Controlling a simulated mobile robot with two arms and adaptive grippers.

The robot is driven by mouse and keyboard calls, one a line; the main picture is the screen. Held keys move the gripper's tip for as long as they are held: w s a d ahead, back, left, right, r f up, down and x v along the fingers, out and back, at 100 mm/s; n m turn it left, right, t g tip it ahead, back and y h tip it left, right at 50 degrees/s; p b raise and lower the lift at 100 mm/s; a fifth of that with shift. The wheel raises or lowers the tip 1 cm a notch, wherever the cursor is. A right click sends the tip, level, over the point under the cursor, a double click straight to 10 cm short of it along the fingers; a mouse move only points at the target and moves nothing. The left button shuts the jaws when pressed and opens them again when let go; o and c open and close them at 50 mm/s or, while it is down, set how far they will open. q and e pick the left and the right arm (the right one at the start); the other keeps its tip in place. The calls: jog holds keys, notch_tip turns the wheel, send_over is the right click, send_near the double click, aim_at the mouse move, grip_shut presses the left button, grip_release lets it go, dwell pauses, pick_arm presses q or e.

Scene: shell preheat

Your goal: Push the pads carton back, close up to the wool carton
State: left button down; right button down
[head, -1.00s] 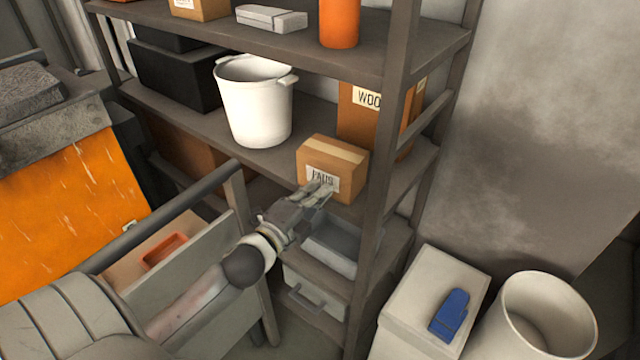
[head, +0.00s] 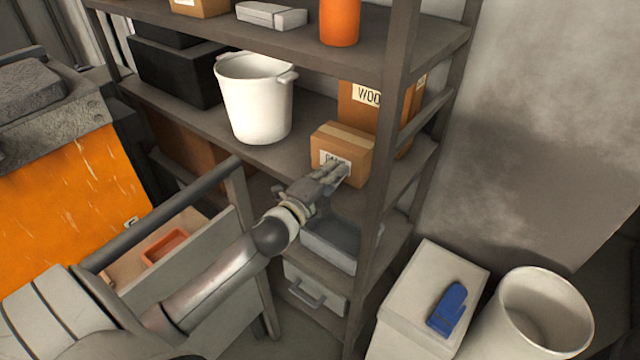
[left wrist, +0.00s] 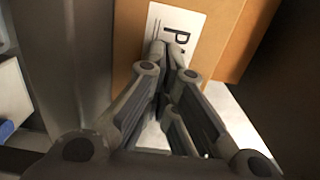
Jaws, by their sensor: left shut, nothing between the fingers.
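The pads carton (head: 345,139) is a small brown box with a tape strip and a white label, on the middle shelf. The wool carton (head: 357,112), taller and brown, stands behind it. In the head view the two overlap, and I cannot tell whether a gap is left. My left gripper (head: 343,172) is shut and empty, with its fingertips at the front label of the pads carton. In the left wrist view the shut fingers (left wrist: 172,52) reach the label of the pads carton (left wrist: 228,30), apparently touching it. My right gripper is not in view.
A white pot (head: 255,105) stands left of the pads carton. A shelf post (head: 385,180) rises close on the right. A grey bin (head: 330,243) sits on the shelf below. A blue clip-like object (head: 449,308) lies on a white box beside a white bucket (head: 540,320).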

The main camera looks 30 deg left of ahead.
pick_arm(q)
jog(key=w, duration=0.7)
jog(key=shift+s, duration=0.1)
